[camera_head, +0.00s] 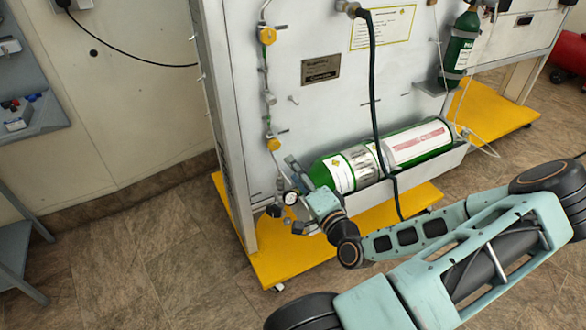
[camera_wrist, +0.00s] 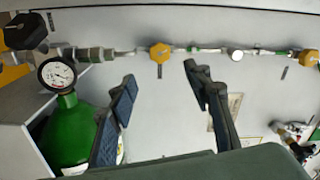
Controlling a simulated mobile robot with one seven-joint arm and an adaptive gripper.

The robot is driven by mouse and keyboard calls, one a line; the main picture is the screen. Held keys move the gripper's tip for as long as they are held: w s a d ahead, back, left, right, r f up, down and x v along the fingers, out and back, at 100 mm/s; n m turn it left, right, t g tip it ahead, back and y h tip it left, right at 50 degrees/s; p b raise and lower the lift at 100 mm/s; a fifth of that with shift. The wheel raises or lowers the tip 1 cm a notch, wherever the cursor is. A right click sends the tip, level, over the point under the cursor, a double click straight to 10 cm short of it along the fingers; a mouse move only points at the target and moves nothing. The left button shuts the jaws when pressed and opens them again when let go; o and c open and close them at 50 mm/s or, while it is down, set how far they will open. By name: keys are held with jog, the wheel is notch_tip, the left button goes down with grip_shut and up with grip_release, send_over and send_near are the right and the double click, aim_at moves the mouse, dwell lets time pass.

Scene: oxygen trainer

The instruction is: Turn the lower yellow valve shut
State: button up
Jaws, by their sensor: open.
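The lower yellow valve (camera_head: 273,143) sits on the thin vertical pipe at the left side of the grey panel. In the wrist view the lower yellow valve (camera_wrist: 160,53) lies ahead of my fingers, roughly centred between them, with a small dark handle beside it. The upper yellow valve (camera_head: 267,35) is higher on the same pipe; it also shows at the right in the wrist view (camera_wrist: 308,57). My gripper (camera_wrist: 159,76) is open and empty. In the head view my gripper (camera_head: 291,164) is just below and right of the lower valve, apparently not touching it.
A green cylinder (camera_head: 335,172) lies in a tray right of my gripper. A pressure gauge (camera_wrist: 58,74) and fittings are at the pipe's lower end. A dark hose (camera_head: 373,90) hangs down the panel. A yellow base (camera_head: 290,262) juts out below.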

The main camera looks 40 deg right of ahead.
aim_at(275, 145)
jog(key=w+d+n+b, duration=0.1)
jog(key=w+n+b, duration=0.1)
jog(key=w+n, duration=0.2)
jog(key=w+d+n+b, duration=0.1)
jog(key=w+n+b, duration=0.1)
jog(key=w+n, duration=0.2)
jog(key=w+n+b, duration=0.2)
jog(key=w+n, duration=0.1)
jog(key=n, duration=0.1)
jog(key=shift+w+d+r, duration=0.15)
jog(key=shift+w+d, duration=0.25)
jog(key=shift+c, duration=0.5)
jog(key=c, duration=1.1)
